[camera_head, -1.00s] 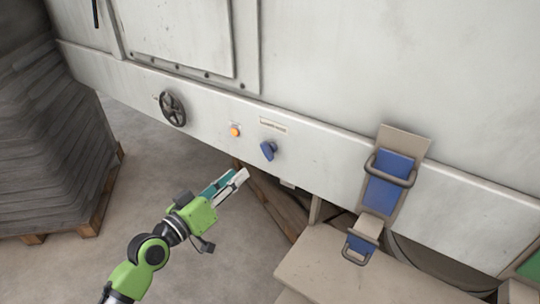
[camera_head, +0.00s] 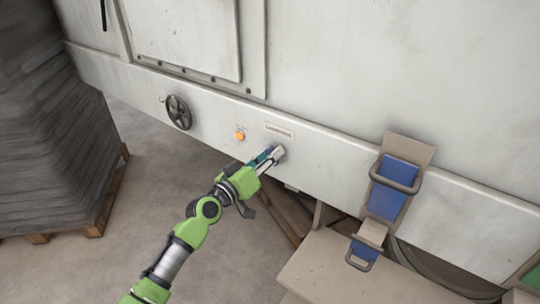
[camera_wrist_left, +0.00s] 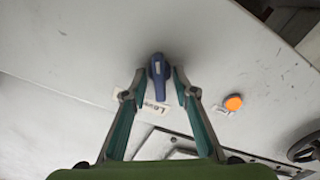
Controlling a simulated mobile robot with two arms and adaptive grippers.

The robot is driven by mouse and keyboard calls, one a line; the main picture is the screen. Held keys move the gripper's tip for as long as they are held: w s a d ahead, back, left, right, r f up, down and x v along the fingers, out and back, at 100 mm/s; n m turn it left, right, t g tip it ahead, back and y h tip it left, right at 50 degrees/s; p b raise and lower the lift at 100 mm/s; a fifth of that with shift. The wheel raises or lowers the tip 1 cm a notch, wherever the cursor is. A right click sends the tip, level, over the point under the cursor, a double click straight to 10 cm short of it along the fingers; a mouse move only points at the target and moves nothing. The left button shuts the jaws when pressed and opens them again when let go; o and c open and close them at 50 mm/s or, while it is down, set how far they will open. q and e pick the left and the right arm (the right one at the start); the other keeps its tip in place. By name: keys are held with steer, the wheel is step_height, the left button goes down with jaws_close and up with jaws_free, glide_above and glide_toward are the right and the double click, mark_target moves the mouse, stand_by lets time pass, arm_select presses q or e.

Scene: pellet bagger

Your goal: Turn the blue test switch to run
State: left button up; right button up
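The blue test switch (camera_wrist_left: 158,72) is on the machine's white front panel. In the left wrist view it sits between the two fingertips of my left gripper (camera_wrist_left: 158,78). The fingers are apart, one on each side of its handle, and I cannot tell whether they touch it. In the head view my left gripper (camera_head: 272,154) is at the panel and covers most of the switch. A label plate (camera_head: 279,130) is above the switch; its text is unreadable in the head view. My right gripper is not in view.
An orange button (camera_head: 240,136) and a black handwheel (camera_head: 178,112) are on the panel left of the switch. A blue latch with a metal loop (camera_head: 388,190) is to the right. A stack on a pallet (camera_head: 95,226) stands at the left, with open floor between.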

arm_select(q)
jaws_close()
steer(key=shift+f+n, duration=0.1)
steer(key=shift+n, duration=0.3)
steer(key=n, duration=0.5)
steer(key=shift+f+n, duration=0.1)
steer(key=shift+n, duration=0.2)
steer(key=n, duration=0.5)
steer(key=shift+a+f, duration=0.1)
steer(key=shift+f, duration=0.05)
steer(key=shift+n, duration=0.4)
jaws_free()
